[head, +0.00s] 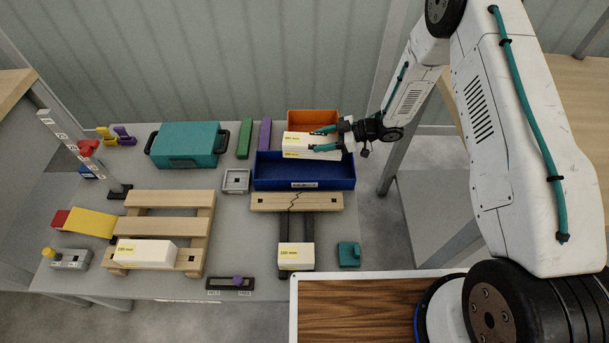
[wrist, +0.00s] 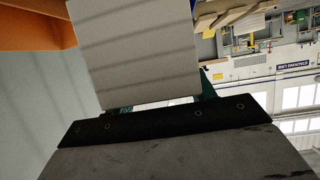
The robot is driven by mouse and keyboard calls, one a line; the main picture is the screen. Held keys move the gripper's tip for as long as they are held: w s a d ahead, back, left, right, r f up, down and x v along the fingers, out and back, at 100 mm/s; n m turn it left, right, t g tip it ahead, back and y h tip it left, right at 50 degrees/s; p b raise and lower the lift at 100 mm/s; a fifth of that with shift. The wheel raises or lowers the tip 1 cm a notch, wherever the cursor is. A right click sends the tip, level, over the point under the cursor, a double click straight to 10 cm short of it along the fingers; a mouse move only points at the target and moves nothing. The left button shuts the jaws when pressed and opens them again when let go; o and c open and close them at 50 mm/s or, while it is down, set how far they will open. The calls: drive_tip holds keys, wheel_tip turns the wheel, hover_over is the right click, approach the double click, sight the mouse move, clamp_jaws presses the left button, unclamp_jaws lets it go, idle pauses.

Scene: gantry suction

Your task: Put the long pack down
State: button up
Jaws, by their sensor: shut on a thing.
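My gripper (head: 324,139), with teal fingers, is shut on a white pack with a yellow label, the long pack (head: 299,144). The pack is level, over the back edge of the blue bin (head: 303,184) and in front of the orange bin (head: 313,118); I cannot tell its exact height. In the wrist view the pack (wrist: 135,50) fills the upper middle between the fingers. A second white pack (head: 146,253) lies on the wooden pallet (head: 168,199). A smaller white pack (head: 296,257) sits on dark rails at the front.
A teal case (head: 185,145), green block (head: 245,139) and purple block (head: 265,134) stand behind. A post with a red slider (head: 89,148) rises at the left. Bare grey table (head: 232,230) shows between pallet and rails.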

sight(322, 155)
drive_tip(key=shift+n+g, duration=0.5)
drive_tip(key=f, duration=0.4)
drive_tip(key=s+f, duration=0.1)
drive_tip(key=f, duration=0.1)
drive_tip(key=shift+f, duration=2.65)
drive_tip(key=o, duration=1.3)
drive_tip(key=shift+f, duration=0.15)
drive_tip(key=v, duration=1.2)
